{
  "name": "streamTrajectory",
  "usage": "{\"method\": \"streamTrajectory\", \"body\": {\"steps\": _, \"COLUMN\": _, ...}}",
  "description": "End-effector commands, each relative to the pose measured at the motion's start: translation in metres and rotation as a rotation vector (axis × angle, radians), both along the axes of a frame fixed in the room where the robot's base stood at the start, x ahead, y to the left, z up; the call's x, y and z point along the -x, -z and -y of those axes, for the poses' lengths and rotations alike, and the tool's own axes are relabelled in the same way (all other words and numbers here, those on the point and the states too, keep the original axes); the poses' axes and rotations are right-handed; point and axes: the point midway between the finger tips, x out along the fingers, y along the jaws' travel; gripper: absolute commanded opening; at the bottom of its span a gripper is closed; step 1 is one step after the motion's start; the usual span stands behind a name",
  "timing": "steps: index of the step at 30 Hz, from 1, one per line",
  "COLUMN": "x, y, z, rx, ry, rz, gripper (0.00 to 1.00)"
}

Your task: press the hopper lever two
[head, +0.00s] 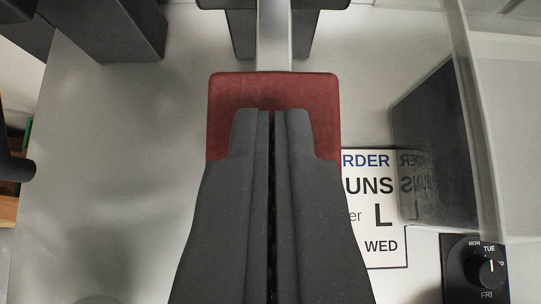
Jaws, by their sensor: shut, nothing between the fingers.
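A hopper lever with a flat red paddle (273,90) is at the top middle of the head view. A light metal arm (274,35) runs from the paddle up to a dark mount (303,33) at the top edge. My gripper (271,115) is shut and empty, its two dark fingers side by side. Its fingertips overlap the paddle in the picture and hide its lower middle. I cannot tell whether they touch it. No number on the lever is visible.
A printed order card (388,254) lies right of my gripper, partly covered. A dark block (435,140) and a clear panel (510,120) stand at right. A black day dial (473,268) is at lower right. A dark box (115,30) is at upper left. The pale surface at left is clear.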

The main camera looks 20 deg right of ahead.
Motion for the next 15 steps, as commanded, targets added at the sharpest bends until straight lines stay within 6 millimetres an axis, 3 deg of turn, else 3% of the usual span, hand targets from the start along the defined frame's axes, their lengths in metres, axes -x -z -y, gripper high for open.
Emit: {"method": "streamTrajectory", "body": {"steps": 15, "x": 0.004, "y": 0.025, "z": 0.000, "rx": 0.043, "ry": 0.002, "rz": 0.128, "gripper": 0.00}}
